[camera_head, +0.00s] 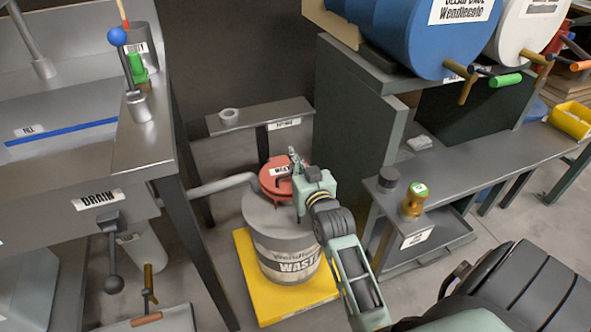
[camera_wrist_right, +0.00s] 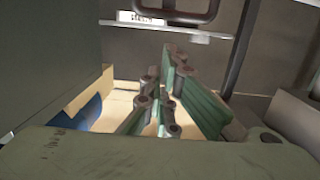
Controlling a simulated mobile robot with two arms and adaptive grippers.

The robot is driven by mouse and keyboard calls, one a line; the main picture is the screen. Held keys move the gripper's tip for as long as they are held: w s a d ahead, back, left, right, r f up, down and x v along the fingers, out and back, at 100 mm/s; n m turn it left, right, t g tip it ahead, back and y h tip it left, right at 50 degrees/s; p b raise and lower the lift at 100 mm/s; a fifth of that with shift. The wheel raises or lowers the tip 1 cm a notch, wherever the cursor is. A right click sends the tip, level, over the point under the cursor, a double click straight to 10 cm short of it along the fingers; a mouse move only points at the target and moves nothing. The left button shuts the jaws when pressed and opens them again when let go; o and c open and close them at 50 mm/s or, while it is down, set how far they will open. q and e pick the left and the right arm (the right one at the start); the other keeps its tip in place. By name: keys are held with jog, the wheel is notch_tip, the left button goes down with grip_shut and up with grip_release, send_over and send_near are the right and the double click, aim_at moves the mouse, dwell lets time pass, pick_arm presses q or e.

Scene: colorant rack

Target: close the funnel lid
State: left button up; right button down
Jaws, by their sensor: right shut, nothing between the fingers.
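The red funnel lid (camera_head: 276,181), with a white label, shows on top of the grey waste drum (camera_head: 270,215). Part of the red funnel is hidden behind my right gripper, and I cannot tell for sure how far the lid is tilted. My right gripper (camera_head: 295,157) is shut and empty, beside the right side of the lid in the head view; whether it touches the lid is unclear. Its green fingers also show in the right wrist view (camera_wrist_right: 170,85), where I cannot make out the lid. My left gripper is not in view.
The drum stands on a yellow platform (camera_head: 243,270). A grey pipe (camera_head: 222,184) runs from the left bench to the drum. A small shelf (camera_head: 258,117) with a white ring is behind. A dark cabinet (camera_head: 350,110) and low bench (camera_head: 480,155) stand to the right.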

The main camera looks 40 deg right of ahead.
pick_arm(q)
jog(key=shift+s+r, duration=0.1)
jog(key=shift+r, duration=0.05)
pick_arm(e)
jog(key=shift+w+f, duration=0.1)
jog(key=shift+f, duration=0.75)
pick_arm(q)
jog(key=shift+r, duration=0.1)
pick_arm(e)
jog(key=shift+s+a+f, duration=0.1)
jog(key=shift+s+f, duration=0.1)
jog(key=shift+f, duration=0.4)
jog(key=shift+s+a+f, duration=0.1)
jog(key=shift+s+f, duration=0.1)
jog(key=shift+f, duration=0.5)
notch_tip(320, 180, up, 5)
jog(key=p, duration=0.5)
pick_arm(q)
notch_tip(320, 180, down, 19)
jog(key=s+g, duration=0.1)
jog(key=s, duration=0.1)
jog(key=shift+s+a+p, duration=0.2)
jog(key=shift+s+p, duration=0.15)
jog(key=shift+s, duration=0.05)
pick_arm(e)
jog(key=f+v, duration=0.1)
jog(key=v, duration=0.9)
jog(key=shift+s, duration=0.35)
